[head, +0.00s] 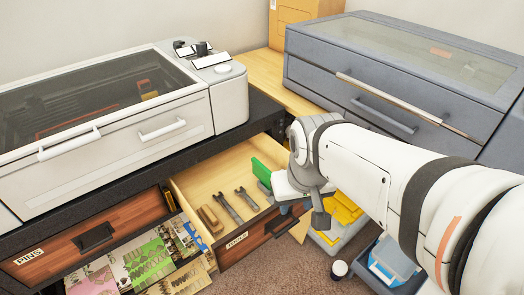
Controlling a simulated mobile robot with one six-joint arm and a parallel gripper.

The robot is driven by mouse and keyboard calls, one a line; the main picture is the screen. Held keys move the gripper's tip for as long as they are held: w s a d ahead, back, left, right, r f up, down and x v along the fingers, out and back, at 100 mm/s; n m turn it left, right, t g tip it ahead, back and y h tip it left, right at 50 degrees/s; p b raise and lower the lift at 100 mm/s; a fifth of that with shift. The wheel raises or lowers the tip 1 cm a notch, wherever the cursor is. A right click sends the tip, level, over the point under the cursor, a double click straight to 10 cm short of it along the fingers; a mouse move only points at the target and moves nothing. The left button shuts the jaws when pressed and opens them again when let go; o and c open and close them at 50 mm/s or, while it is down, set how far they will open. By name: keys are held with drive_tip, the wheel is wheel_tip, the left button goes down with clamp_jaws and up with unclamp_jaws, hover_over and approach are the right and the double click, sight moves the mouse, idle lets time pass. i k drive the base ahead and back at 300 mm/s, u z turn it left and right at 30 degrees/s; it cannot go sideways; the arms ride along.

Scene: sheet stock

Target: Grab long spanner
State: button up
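Two grey spanners lie in the open wooden drawer (198,187). The left one, the long spanner (229,209), looks longer than the right one, the shorter spanner (248,199). Both lie flat, side by side and apart, with their heads towards the back. My gripper (320,217) is at the end of my white arm, right of the drawer and clear of both spanners. Its fingers are small and partly hidden by the wrist, so whether it is open or shut does not show.
A brown wooden block (210,219) lies left of the spanners. A green piece (268,176) stands at the drawer's right side. A pins drawer (90,238) and printed sheets (140,262) are at left. A bin with yellow pieces (345,212) is at right.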

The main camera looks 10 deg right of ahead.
sight(221, 198)
drive_tip(key=k, duration=0.3)
drive_tip(key=u, duration=0.45)
drive_tip(key=i, duration=0.8)
drive_tip(key=u, duration=0.4)
